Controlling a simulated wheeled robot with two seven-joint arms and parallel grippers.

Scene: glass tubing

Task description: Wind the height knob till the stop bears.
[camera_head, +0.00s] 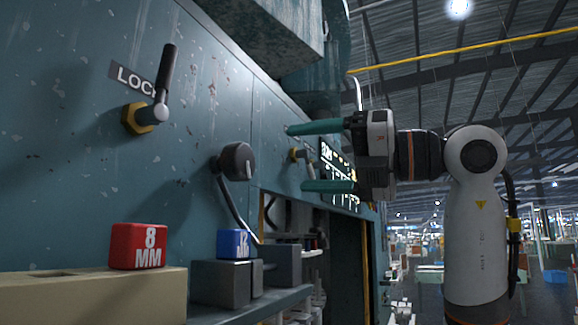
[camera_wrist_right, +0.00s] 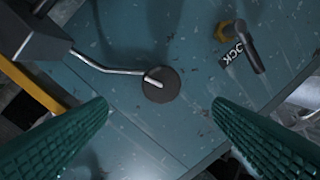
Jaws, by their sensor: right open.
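The dark round knob (camera_head: 237,162) stands out from the teal machine panel (camera_head: 80,160). A thin metal rod runs from it down toward the dark blocks. In the right wrist view the knob (camera_wrist_right: 160,85) shows face-on, between and beyond my fingers. My right gripper (camera_head: 297,158) is open and empty, its green fingers apart and pointing toward the panel, to the right of the knob. The fingers also show in the right wrist view (camera_wrist_right: 160,105), clear of the knob. I cannot tell which part is the stop or whether it bears. My left gripper is not in view.
A LOCK lever (camera_head: 162,90) on a brass nut is at the upper left of the panel. A red 8 MM block (camera_head: 139,246) sits on a beige ledge (camera_head: 90,295). A blue block (camera_head: 233,243) sits on a dark block (camera_head: 222,284).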

